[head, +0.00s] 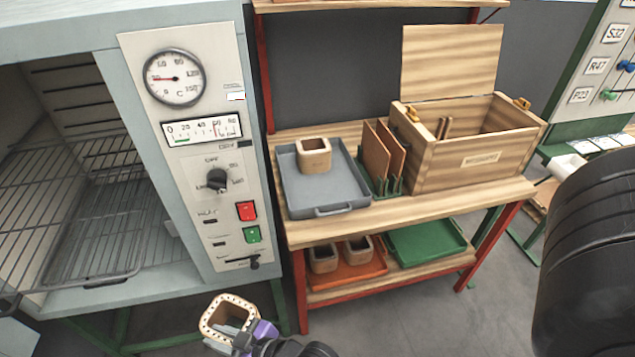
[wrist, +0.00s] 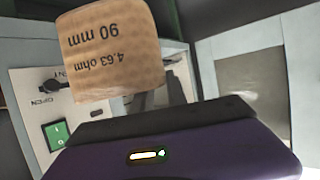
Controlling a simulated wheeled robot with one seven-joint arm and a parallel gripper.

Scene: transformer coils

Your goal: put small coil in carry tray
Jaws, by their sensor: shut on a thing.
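My gripper (head: 240,332) is at the bottom of the head view, low in front of the oven and left of the bench. It is shut on a tan, square, hollow coil (head: 206,319), whose open end shows. In the wrist view the held coil (wrist: 112,55) carries upside-down print reading "90 mm" and "4.63 ohm". A grey tray with handles (head: 335,196), which looks like the carry tray, lies on the bench top. Another hollow coil (head: 314,156) stands in its back part. The tray's front part is bare. The fingers' exact hold on the coil is partly hidden.
The oven (head: 190,150) stands open at left with wire racks inside. Right of the grey tray are upright brown boards (head: 376,153) and an open wooden box (head: 470,165). The lower shelf holds an orange tray (head: 357,273) with two coils and an empty green tray (head: 425,242).

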